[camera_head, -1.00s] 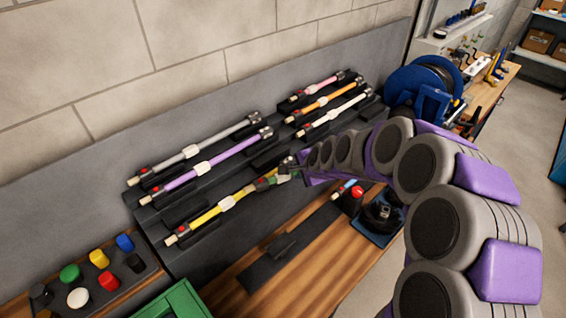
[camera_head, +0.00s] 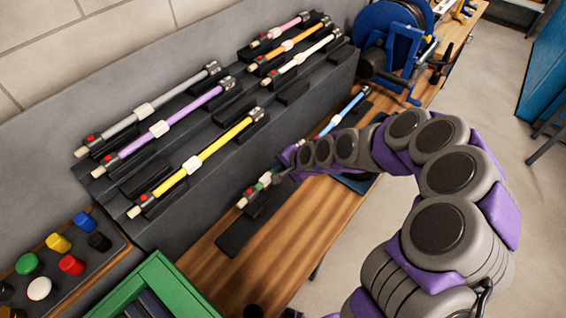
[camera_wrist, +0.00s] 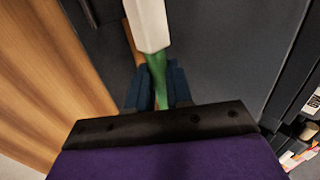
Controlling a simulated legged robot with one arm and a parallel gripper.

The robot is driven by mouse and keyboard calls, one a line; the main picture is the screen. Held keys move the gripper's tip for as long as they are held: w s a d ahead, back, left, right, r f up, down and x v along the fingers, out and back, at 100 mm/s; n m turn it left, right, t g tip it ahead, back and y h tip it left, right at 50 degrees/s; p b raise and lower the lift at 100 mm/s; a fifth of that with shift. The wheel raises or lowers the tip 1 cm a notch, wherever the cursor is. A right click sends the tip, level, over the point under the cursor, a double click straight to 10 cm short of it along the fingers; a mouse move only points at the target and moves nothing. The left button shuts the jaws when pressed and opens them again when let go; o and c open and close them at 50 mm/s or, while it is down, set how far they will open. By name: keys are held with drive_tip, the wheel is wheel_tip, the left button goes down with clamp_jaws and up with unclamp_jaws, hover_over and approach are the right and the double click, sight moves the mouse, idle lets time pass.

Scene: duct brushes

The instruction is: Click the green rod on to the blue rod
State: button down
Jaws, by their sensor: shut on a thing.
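My gripper (camera_head: 274,178) is shut on the green rod (camera_head: 264,181) low over the wooden bench, in front of the rack. In the wrist view the green rod (camera_wrist: 156,72) runs between my gripper's two dark blue fingers (camera_wrist: 158,88), with its white sleeve (camera_wrist: 148,25) just beyond them. In the head view the rod's red-marked, pale end points down left; its other end is hidden by my gripper and arm. The blue rod (camera_head: 352,104), with a white sleeve, lies further right on a dark holder. The two rods look apart; their facing ends are partly hidden.
The sloped dark rack (camera_head: 215,140) holds grey, purple, yellow, pink, orange and white rods. A dark strip (camera_head: 236,238) lies on the bench (camera_head: 290,235). A blue reel (camera_head: 385,30) stands at the back. Coloured caps and a green crate (camera_head: 150,275) are at the lower left.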

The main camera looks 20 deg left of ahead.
drive_tip(key=shift+w+f+b, duration=0.2)
drive_tip(key=shift+f+b, duration=1.15)
drive_tip(key=shift+f, duration=1.3)
drive_tip(key=shift+d+f, duration=0.1)
drive_tip(key=shift+f, duration=0.05)
drive_tip(key=shift+w+d+b, duration=0.2)
drive_tip(key=shift+w+b, duration=0.2)
drive_tip(key=shift+w, duration=0.1)
drive_tip(key=shift+w+d, duration=0.15)
drive_tip(key=shift+w, duration=0.2)
drive_tip(key=shift+w+d+b, duration=0.25)
drive_tip(key=shift+w+b, duration=0.45)
drive_tip(key=shift+b, duration=0.1)
drive_tip(key=shift+w+d, duration=0.15)
drive_tip(key=shift+w, duration=0.15)
drive_tip(key=shift+w+b, duration=0.1)
drive_tip(key=shift+b, duration=0.2)
